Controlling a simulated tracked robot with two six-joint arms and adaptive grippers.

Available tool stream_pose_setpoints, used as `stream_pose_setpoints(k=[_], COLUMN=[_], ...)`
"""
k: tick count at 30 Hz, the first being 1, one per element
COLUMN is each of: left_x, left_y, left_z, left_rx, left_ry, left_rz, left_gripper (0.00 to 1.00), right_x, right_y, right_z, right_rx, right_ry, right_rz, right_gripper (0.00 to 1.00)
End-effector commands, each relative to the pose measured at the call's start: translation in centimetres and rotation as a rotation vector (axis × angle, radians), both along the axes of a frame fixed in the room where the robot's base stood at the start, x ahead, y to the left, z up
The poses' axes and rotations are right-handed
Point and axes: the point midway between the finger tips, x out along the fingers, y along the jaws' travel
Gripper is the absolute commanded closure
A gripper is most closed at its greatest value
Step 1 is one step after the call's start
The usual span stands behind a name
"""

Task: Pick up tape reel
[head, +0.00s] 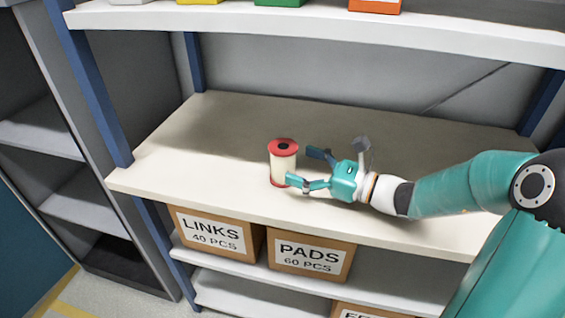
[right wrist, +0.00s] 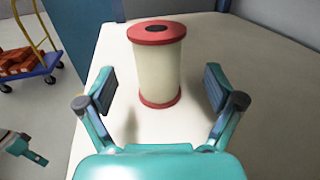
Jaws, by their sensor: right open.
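The tape reel (head: 281,165) stands upright on the middle shelf, near its front edge. It has a cream body with red end flanges and a dark hole in the top. My right gripper (head: 305,168) is just to the right of the reel, its fingers spread and pointing at it. In the right wrist view the reel (right wrist: 156,65) stands ahead, beyond the open fingertips (right wrist: 160,85) and roughly midway between them. Nothing is held.
The shelf board (head: 220,130) is otherwise bare. An upper shelf (head: 300,25) with coloured bins hangs above. Boxes labelled LINKS (head: 212,232) and PADS (head: 308,257) sit below. A blue post (head: 92,90) stands left. A cart (right wrist: 35,62) shows on the floor in the right wrist view.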

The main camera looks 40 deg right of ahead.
Motion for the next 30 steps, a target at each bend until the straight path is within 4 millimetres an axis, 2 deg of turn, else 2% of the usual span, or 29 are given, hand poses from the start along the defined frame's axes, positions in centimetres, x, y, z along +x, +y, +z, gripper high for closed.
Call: stream_pose_setpoints(k=[9,18,30], left_x=[0.0,0.0,0.0], left_y=[0.0,0.0,0.0], left_z=[0.5,0.5,0.5], left_rx=[0.0,0.0,0.0], left_ry=[0.0,0.0,0.0], left_rz=[0.0,0.0,0.0], left_gripper=[0.6,0.6,0.6], right_x=[3.6,4.0,4.0], right_y=[2.1,2.3,2.3], right_z=[0.5,0.4,0.4], right_rx=[0.0,-0.001,0.0], right_ry=[-0.001,0.0,0.0], right_rz=[0.004,0.002,0.002], right_gripper=[0.08,0.1,0.76])
